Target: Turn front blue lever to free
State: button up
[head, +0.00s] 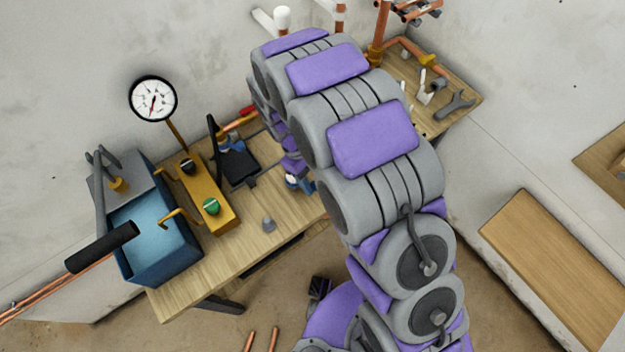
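A small blue and white part (298,182) shows at the bench's right side, just left of my arm. It may be a blue lever, but it is too small and covered to tell which way it points. Another small blue fitting (225,140) sits on the copper pipe farther left, partly behind a black upright piece. My arm arches over the bench and comes down behind its own large links. A narrow purple end section, perhaps my gripper (291,163), shows just above the blue and white part. Its fingers cannot be made out, nor whether they touch anything.
The wooden bench (235,262) holds a blue tank (155,240) with a black-gripped handle, a yellow block (205,190) with green and black knobs, and a pressure gauge (153,99). A wooden board (460,95) with tools lies at upper right. The bench's front strip is mostly clear.

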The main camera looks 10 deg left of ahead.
jog(key=shift+d+f, duration=0.1)
jog(key=shift+f, duration=0.35)
jog(key=shift+a, duration=0.25)
jog(key=shift+d, duration=0.15)
grip_shut()
